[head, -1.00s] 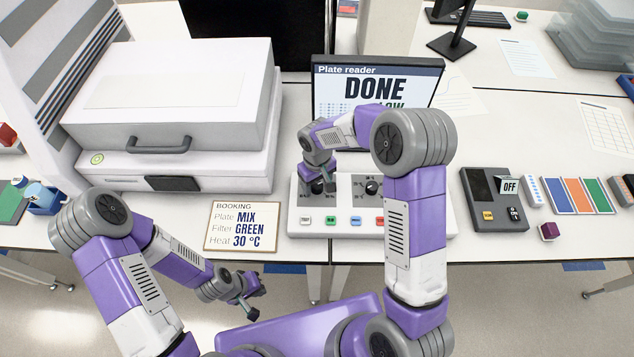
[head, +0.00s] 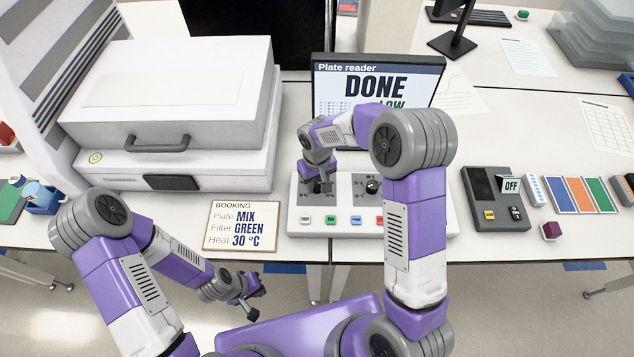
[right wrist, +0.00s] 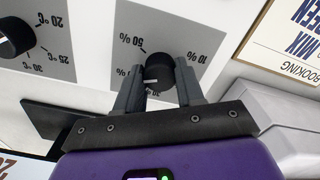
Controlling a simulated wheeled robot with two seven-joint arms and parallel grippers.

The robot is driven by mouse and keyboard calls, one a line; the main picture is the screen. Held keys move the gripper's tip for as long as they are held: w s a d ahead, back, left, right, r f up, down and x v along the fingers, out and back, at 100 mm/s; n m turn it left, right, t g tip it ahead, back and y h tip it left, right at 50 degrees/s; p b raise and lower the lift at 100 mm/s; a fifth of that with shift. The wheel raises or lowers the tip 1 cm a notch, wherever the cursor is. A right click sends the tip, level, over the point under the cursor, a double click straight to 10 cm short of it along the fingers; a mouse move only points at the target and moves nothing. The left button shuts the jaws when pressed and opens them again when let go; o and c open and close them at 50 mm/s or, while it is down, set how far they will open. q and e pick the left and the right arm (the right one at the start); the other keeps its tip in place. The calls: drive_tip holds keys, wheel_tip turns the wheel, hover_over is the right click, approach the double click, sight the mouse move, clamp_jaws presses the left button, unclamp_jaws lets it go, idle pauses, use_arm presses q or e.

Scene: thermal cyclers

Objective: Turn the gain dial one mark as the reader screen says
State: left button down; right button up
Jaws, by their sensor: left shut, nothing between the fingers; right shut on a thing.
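The gain dial (right wrist: 158,70) is a black knob with a white pointer line, on a grey scale with percent marks. My right gripper (right wrist: 160,88) is shut on it, one finger on each side, in the right wrist view. In the head view the same gripper (head: 322,187) is over the left part of the white control box (head: 335,228) and hides most of the dial. The reader screen (head: 375,87) says DONE, with a second line ending in LOW partly hidden by my right arm. My left gripper (head: 246,298) is shut and empty, in front of the table edge.
A temperature dial (head: 372,186) sits to the right on the same box, above a row of coloured buttons. A booking card (head: 242,226) lies left of the box. A large closed machine (head: 180,120) stands behind it. A dark-faced device (head: 495,200) is to the right.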

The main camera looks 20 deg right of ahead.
sight(317, 183)
drive_tip(key=m+b, duration=0.1)
drive_tip(key=m, duration=0.1)
drive_tip(key=shift+m, duration=0.3)
drive_tip(key=m, duration=0.2)
drive_tip(key=shift+m+b, duration=0.3)
drive_tip(key=shift+b, duration=0.1)
drive_tip(key=m, duration=0.5)
drive_tip(key=o, duration=1)
drive_tip(key=shift+o, duration=0.2)
drive_tip(key=shift+r, duration=0.1)
wheel_tip(317, 183, up, 8)
drive_tip(key=shift+f, duration=0.25)
drive_tip(key=shift+p, duration=0.3)
